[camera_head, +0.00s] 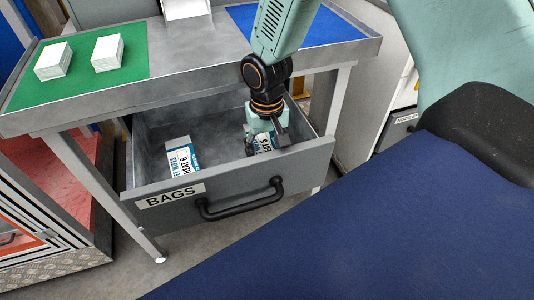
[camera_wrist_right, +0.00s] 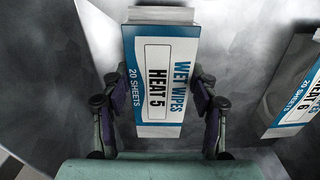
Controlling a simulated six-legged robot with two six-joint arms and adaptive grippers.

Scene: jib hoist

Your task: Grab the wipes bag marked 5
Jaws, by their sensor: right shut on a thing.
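The wipes bag marked 5 (camera_wrist_right: 158,78) is a white and blue pack reading "WET WIPES HEAT 5, 20 SHEETS". It sits between the two fingers of my right gripper (camera_wrist_right: 160,90) in the right wrist view, and the gripper is shut on it. In the head view my right gripper (camera_head: 264,126) points down into the open drawer (camera_head: 219,184), and the held bag (camera_head: 262,143) shows partly behind it near the drawer's right side. A second bag (camera_head: 181,157), reading "HEAT 6" in the right wrist view (camera_wrist_right: 297,88), lies to its left. My left gripper is not in view.
The drawer front carries a "BAGS" label (camera_head: 170,196) and a black handle (camera_head: 240,203). The bench top above has a green mat (camera_head: 80,85) with two white stacks (camera_head: 107,53) and a blue mat (camera_head: 330,28). The drawer floor between the bags is clear.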

